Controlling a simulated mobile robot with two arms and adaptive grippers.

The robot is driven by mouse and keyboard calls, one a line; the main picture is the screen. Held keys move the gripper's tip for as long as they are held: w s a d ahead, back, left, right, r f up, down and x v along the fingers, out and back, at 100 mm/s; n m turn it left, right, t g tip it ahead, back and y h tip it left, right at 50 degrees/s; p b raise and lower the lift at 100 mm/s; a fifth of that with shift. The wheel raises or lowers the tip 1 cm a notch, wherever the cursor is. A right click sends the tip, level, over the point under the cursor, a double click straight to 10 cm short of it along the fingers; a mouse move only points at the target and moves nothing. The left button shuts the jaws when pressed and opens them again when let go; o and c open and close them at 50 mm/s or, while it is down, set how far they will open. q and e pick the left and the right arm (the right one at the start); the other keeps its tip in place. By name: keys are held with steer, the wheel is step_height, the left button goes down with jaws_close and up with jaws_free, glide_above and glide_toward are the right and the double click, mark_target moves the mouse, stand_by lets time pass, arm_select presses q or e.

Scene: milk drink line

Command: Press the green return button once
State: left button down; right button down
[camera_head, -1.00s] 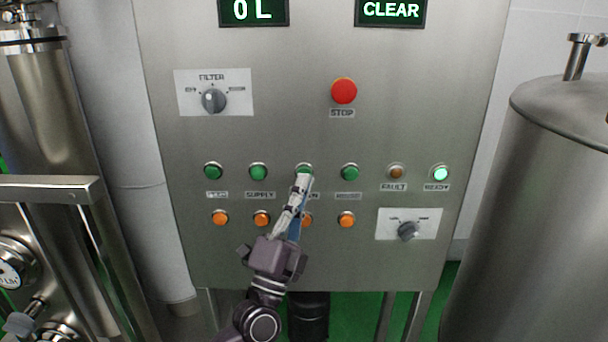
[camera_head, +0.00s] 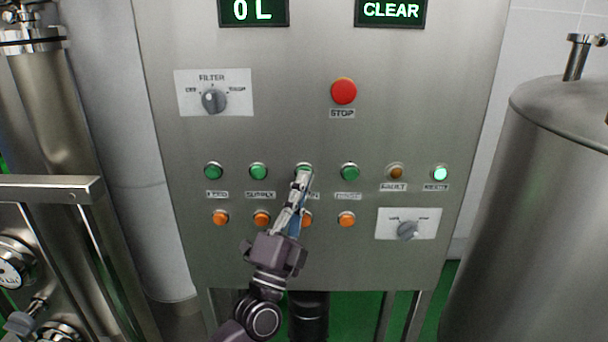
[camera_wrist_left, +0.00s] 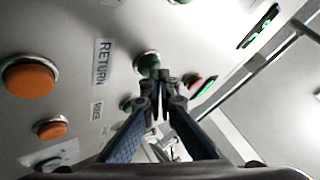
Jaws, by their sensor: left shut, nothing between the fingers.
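The green return button (camera_head: 304,167) is the third in the upper row on the steel panel, mostly covered by my left gripper in the head view. My left gripper (camera_head: 303,175) is shut and empty, its fingertips at the button's lower edge. In the left wrist view the green return button (camera_wrist_left: 148,61) shows beside the RETURN label (camera_wrist_left: 102,61). The fingertips (camera_wrist_left: 158,75) overlap its edge there. I cannot tell whether they touch it or whether it is pressed in. My right gripper is out of view.
Green buttons stand either side, the supply button (camera_head: 258,171) and another (camera_head: 349,172). Orange buttons (camera_head: 347,219) sit in the row below. The red stop button (camera_head: 343,91) is higher up. A steel tank (camera_head: 540,220) stands right; pipework (camera_head: 50,188) stands left.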

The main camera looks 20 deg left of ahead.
arm_select(q)
steer(key=shift+w+a, duration=0.1)
steer(key=shift+w, duration=0.2)
steer(key=shift+s+r, duration=0.1)
stand_by(0.4)
steer(key=shift+s+d+p, duration=0.25)
steer(key=shift+s+p, duration=0.4)
steer(key=shift+s, duration=0.15)
steer(key=s+p, duration=0.1)
steer(key=s, duration=0.1)
steer(key=s+d+p, duration=0.1)
steer(key=s+p, duration=0.1)
steer(key=shift+s+d, duration=0.2)
steer(key=shift+s, duration=0.15)
stand_by(0.3)
